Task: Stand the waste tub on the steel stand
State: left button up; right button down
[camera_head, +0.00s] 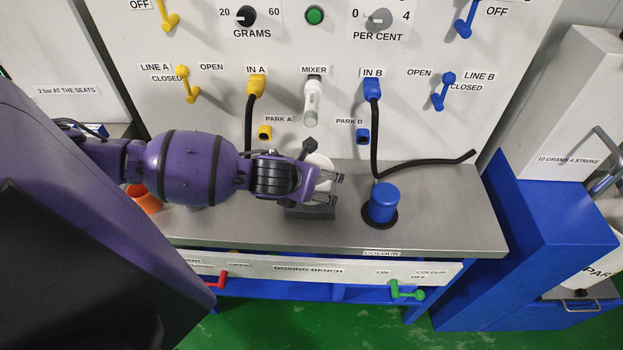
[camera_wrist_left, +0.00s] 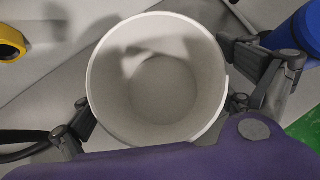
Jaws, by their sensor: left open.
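The white waste tub (camera_head: 319,163) is upright on the dosing bench, partly hidden behind my left gripper (camera_head: 332,188). In the left wrist view the tub (camera_wrist_left: 160,85) is seen from above with its round mouth open and its inside empty. My left gripper is open, with its fingers on opposite sides of the tub. I cannot tell whether the fingers touch it. A dark grey block, likely the steel stand (camera_head: 309,213), shows just below the gripper. I cannot tell whether the tub rests on it. My right gripper is out of view.
A blue capped container (camera_head: 383,203) stands close to the right, with a black hose (camera_head: 430,161) behind it. An orange cup (camera_head: 143,199) sits at the left. The control panel (camera_head: 330,130) rises behind. The bench top (camera_head: 452,216) is clear at the right.

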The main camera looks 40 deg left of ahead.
pick_arm(q)
jog(key=shift+r, duration=0.25)
jog(key=p+v, duration=0.1)
jog(key=v, duration=1.1)
jog(key=shift+f, duration=0.15)
